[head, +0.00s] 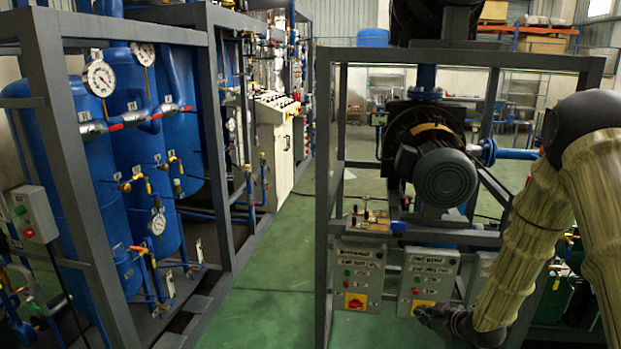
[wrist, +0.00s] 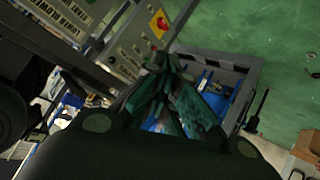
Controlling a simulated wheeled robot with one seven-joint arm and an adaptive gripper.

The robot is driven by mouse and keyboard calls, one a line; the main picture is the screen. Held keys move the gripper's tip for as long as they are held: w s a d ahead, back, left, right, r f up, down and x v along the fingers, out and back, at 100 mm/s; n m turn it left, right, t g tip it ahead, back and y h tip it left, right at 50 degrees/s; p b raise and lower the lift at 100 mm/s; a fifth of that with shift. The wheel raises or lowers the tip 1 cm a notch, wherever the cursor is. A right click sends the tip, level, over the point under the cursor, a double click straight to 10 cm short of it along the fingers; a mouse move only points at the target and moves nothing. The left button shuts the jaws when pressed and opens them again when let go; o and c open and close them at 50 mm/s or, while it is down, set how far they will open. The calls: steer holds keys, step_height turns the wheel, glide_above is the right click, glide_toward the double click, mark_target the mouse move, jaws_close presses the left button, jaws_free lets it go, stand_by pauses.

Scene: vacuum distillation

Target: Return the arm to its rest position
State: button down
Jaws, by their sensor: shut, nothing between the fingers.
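My arm (head: 530,240) in its tan cover comes down from the right edge of the head view and bends at a black joint. My gripper (head: 424,312) is at its lower end, small and dark, in front of the lower part of the second control box (head: 430,275). I cannot tell whether it touches the box. In the wrist view the dark green fingers (wrist: 166,62) come together with nothing held between them. A grey control box with a red-and-yellow switch (wrist: 158,23) shows beyond the fingertips.
A grey steel frame (head: 322,200) carries the motor (head: 445,178) and several control boxes, close to my arm. Blue tanks (head: 140,150) stand in another frame at left. A green floor aisle (head: 270,270) between them is clear.

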steer(key=s+a+f+m+g+h, duration=0.1)
steer(key=s+a+f+m+g, duration=0.25)
steer(key=s+f, duration=0.7)
steer(key=s+a+f+m+g+h, duration=0.15)
steer(key=s+a+f, duration=0.25)
steer(key=s+f, duration=0.65)
steer(key=s+a+f+m+g+h, duration=0.1)
steer(key=s+m+g, duration=0.3)
steer(key=s, duration=2.3)
steer(key=shift+a+f+g, duration=0.6)
steer(key=shift+a+g, duration=0.05)
steer(key=shift+g, duration=0.05)
steer(key=shift+s, duration=0.1)
